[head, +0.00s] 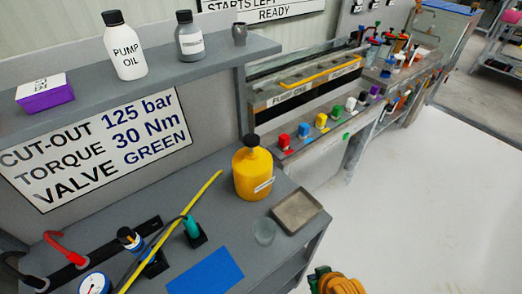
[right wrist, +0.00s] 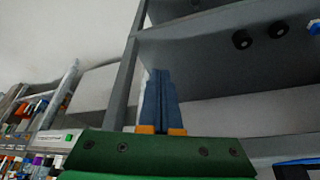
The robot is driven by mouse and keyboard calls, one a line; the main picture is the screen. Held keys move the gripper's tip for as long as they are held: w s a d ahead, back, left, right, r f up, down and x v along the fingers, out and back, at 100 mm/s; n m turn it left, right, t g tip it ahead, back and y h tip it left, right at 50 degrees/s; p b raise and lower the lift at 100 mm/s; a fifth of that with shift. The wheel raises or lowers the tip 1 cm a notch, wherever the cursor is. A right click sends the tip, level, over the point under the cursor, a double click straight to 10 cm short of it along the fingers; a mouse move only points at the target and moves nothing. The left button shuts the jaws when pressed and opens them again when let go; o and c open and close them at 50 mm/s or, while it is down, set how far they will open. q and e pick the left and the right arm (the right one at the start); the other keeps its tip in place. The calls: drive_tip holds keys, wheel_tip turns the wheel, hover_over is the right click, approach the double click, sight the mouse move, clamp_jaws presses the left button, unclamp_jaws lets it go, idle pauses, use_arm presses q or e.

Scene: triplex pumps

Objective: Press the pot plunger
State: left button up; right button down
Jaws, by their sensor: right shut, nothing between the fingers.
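The yellow pot (head: 253,174) stands upright on the grey bench, with a white label on its front. Its black knob-like top (head: 251,140), likely the plunger, stands proud of the yellow body. Part of my right arm with its gripper (head: 322,274) shows at the bottom edge of the head view, well below and to the right of the pot, apart from it. In the right wrist view the blue fingers of the right gripper (right wrist: 160,82) lie together, shut and empty. The pot is not visible there. My left gripper is not in view.
A grey tray (head: 297,211) and a clear cup (head: 264,232) stand close to the pot. A yellow rod (head: 172,230), a blue mat (head: 206,273) and a gauge (head: 94,284) are on the bench. A shelf (head: 170,62) with bottles overhangs behind. Open floor lies right.

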drive_tip(key=w+a+r+n+t+y, duration=0.1)
drive_tip(key=w+r, duration=0.4)
drive_tip(key=r, duration=0.7)
drive_tip(key=w+a+r+n+t+y, duration=0.2)
drive_tip(key=w+a+r+t+y, duration=0.2)
drive_tip(key=r, duration=0.8)
drive_tip(key=w+a+r+n+t+y, duration=0.1)
drive_tip(key=w+a+r+t+y, duration=0.1)
drive_tip(key=w+r, duration=0.6)
wheel_tip(320, 180, up, 5)
drive_tip(key=shift+w+a+n+t+y+b, duration=0.25)
drive_tip(key=shift+a+n+y+b, duration=0.2)
drive_tip(key=shift+a, duration=0.45)
drive_tip(key=p, duration=0.2)
hover_over(257, 142)
wheel_tip(257, 142, down, 2)
wheel_tip(257, 142, down, 4)
drive_tip(key=shift+r+p, duration=0.25)
drive_tip(key=shift+p, duration=0.1)
drive_tip(key=shift+s+d+f, duration=0.1)
drive_tip(key=shift+f, duration=0.4)
